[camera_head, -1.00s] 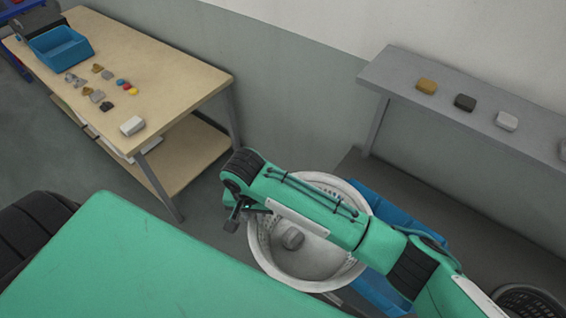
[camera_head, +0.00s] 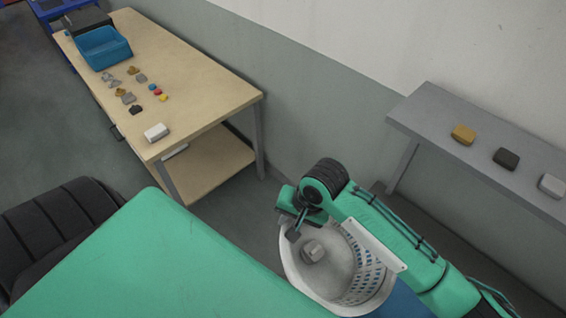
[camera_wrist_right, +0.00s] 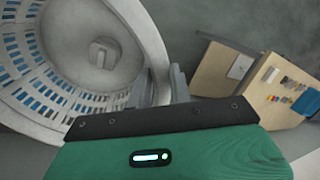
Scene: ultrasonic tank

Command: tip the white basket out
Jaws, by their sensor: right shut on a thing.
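The white basket (camera_head: 292,262) is a round perforated bowl in the lower middle of the head view, tilted so that its inside shows. A small grey block (camera_head: 313,250) lies in it. The right wrist view also shows the basket (camera_wrist_right: 141,28) at the left and the grey block (camera_wrist_right: 103,52) inside. My right gripper (camera_head: 297,226) is at the basket's rim in the head view. In the right wrist view its fingers (camera_wrist_right: 170,85) are shut on the rim. My left gripper is not in view.
A wooden table (camera_head: 205,82) at the left holds a blue bin (camera_head: 104,50), several small parts and a white block (camera_head: 156,132). A grey shelf (camera_head: 425,105) at the right holds mustard, dark and light blocks. A blue surface (camera_head: 404,302) shows below the basket.

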